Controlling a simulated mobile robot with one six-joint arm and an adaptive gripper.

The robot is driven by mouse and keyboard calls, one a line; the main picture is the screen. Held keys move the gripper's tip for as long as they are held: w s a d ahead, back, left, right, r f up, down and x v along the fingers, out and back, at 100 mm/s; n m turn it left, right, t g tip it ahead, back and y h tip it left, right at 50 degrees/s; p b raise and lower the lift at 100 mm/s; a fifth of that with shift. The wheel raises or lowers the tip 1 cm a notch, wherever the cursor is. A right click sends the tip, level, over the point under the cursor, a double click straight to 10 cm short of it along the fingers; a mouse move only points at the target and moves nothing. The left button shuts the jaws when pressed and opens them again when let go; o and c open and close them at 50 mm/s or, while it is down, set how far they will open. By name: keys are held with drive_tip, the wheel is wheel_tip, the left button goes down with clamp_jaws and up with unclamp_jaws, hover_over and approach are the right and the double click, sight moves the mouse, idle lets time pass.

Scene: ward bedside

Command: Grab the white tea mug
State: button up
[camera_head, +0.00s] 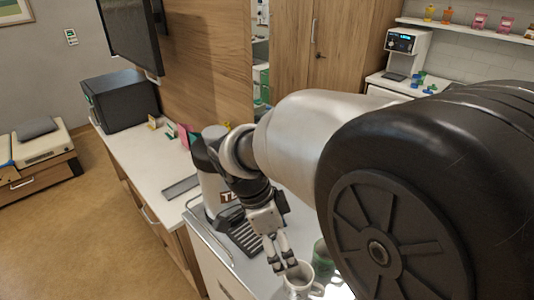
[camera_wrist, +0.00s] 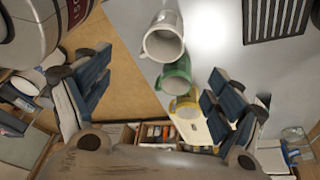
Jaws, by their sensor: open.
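The white tea mug (camera_head: 299,283) stands on the pale counter at the bottom of the head view, its rim just under my fingertips. In the wrist view the white mug (camera_wrist: 163,42) is at top centre, its open mouth facing the camera. My gripper (camera_head: 284,266) points down at the mug and is open. In the wrist view the gripper (camera_wrist: 155,88) has its blue-padded fingers wide apart, with nothing held between them. Whether a finger touches the mug cannot be told. My arm hides part of the counter to the right.
A green mug (camera_wrist: 177,76) and a yellow mug (camera_wrist: 184,106) stand in line close to the white one. A large labelled canister (camera_head: 213,190) and a dark slatted tray (camera_head: 243,236) are left of my gripper. A black box (camera_head: 120,100) sits farther back on the counter.

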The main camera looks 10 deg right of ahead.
drive_tip(key=w+m, duration=0.1)
drive_tip(key=m+b, duration=0.1)
drive_tip(key=b, duration=0.2)
approach(299, 280)
drive_tip(key=s, duration=0.3)
drive_tip(key=shift+g+h, duration=0.3)
drive_tip(key=shift+h, duration=0.1)
drive_tip(key=shift+w+b+x, duration=0.15)
drive_tip(key=shift+b+x, duration=0.45)
drive_tip(key=shift+x, duration=0.65)
drive_tip(key=shift+w+b+x, duration=0.1)
drive_tip(key=shift+b+x, duration=0.45)
drive_tip(key=shift+x, duration=0.75)
drive_tip(key=shift+d+r, duration=0.1)
drive_tip(key=shift+r, duration=0.05)
drive_tip(key=c, duration=1.4)
